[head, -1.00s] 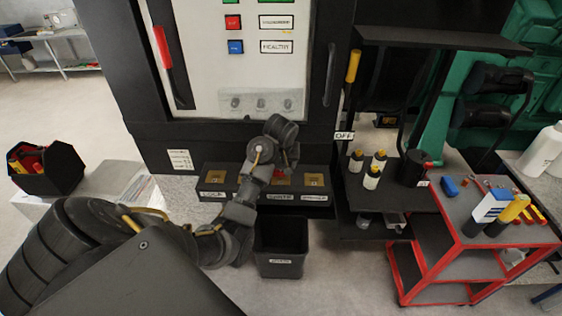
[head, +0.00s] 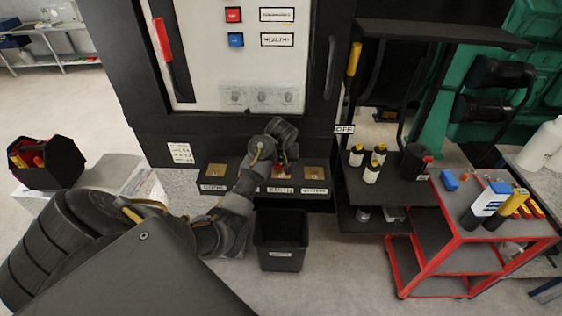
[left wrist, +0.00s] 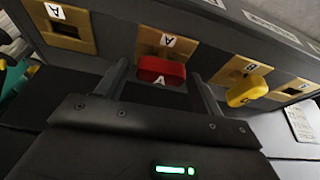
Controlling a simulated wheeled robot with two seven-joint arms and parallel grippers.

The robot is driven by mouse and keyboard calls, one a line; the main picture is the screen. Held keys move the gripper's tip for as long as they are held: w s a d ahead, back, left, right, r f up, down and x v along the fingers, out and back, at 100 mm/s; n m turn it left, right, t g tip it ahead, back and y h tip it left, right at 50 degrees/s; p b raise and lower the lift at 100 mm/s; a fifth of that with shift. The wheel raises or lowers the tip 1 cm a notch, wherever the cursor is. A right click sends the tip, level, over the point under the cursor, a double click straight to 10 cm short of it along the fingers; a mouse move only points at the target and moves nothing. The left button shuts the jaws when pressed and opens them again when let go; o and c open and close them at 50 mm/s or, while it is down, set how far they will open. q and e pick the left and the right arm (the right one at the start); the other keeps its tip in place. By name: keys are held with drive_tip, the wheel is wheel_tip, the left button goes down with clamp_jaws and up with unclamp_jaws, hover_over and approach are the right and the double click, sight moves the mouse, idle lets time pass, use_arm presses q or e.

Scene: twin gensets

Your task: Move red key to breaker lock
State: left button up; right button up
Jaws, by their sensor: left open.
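The red key (left wrist: 161,70) sits in a brass plate marked A in the left wrist view. My left gripper (left wrist: 163,80) is open, with one finger on each side of the red key. I cannot tell whether the fingers touch it. In the head view my left gripper (head: 284,153) is over the black lock box (head: 237,186) below the cabinet, and a bit of red shows under it. A yellow key (left wrist: 247,90) sits in the neighbouring plate marked B. Another A plate (left wrist: 64,28) has an empty slot. The lock labels are too small to read surely. My right gripper is out of view.
A black bin (head: 281,243) stands on the floor below the lock box. A red trolley (head: 457,240) with tools is at the right. A dark open toolbox (head: 46,165) is at the left. The cabinet (head: 235,66) rises behind the box.

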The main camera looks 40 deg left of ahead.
sight(281, 163)
use_arm(q)
drive_tip(key=shift+c, duration=0.5)
drive_tip(key=c, duration=0.9)
drive_tip(key=shift+o, duration=0.2)
drive_tip(key=shift+r, duration=2.55)
drive_tip(key=w+d, duration=0.7)
drive_tip(key=d, duration=0.2)
drive_tip(key=shift+w+d, duration=0.15)
drive_tip(key=shift+d, duration=0.2)
drive_tip(key=shift+f, duration=0.15)
drive_tip(key=shift+f+m, duration=0.3)
drive_tip(key=shift+f, duration=0.6)
drive_tip(key=shift+f, duration=0.35)
